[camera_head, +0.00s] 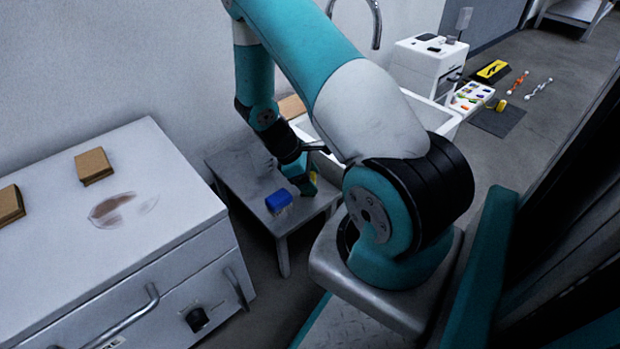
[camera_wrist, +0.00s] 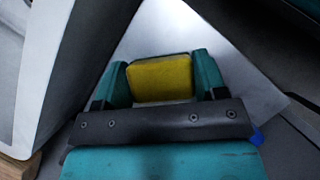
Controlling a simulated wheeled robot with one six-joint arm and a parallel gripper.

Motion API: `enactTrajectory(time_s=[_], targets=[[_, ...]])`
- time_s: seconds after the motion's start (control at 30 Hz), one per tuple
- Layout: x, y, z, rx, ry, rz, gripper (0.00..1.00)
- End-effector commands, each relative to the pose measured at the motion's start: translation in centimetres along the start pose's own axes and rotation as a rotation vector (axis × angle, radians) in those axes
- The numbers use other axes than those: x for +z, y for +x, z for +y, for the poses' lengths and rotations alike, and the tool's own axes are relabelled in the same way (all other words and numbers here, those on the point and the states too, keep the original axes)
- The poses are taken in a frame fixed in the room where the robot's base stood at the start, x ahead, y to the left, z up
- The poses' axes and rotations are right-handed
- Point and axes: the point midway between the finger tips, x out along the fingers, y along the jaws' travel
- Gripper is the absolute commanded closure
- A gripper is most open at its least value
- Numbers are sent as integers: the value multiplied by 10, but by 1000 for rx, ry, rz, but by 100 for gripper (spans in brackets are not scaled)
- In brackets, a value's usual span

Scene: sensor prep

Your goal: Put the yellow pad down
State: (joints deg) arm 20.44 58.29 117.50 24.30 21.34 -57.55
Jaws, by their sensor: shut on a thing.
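The yellow pad (camera_wrist: 160,79) sits between the two teal fingers of my gripper (camera_wrist: 162,82) in the wrist view. The fingers press on its left and right sides. In the head view only a small bit of the yellow pad (camera_head: 313,177) shows beside my gripper (camera_head: 304,180), which is low over a small grey table (camera_head: 238,172). I cannot tell whether the pad touches the tabletop.
A blue block (camera_head: 279,201) lies near the table's front edge, close to my gripper. A white cabinet (camera_head: 150,235) with brown blocks (camera_head: 93,165) on top stands at left. A white sink (camera_head: 440,112) is behind at right. The table's left part is clear.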

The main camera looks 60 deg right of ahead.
Motion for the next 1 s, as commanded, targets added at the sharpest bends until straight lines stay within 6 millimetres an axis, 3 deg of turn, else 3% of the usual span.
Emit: enactTrajectory(time_s=[0.03,0.13,0.47,1.0], targets=[[-1,1,0,0,0,0,33],[0,1,0,0,0,0,10],[1,-2,0,0,0,0,9],[3,-107,0,2,-1,2,9]])
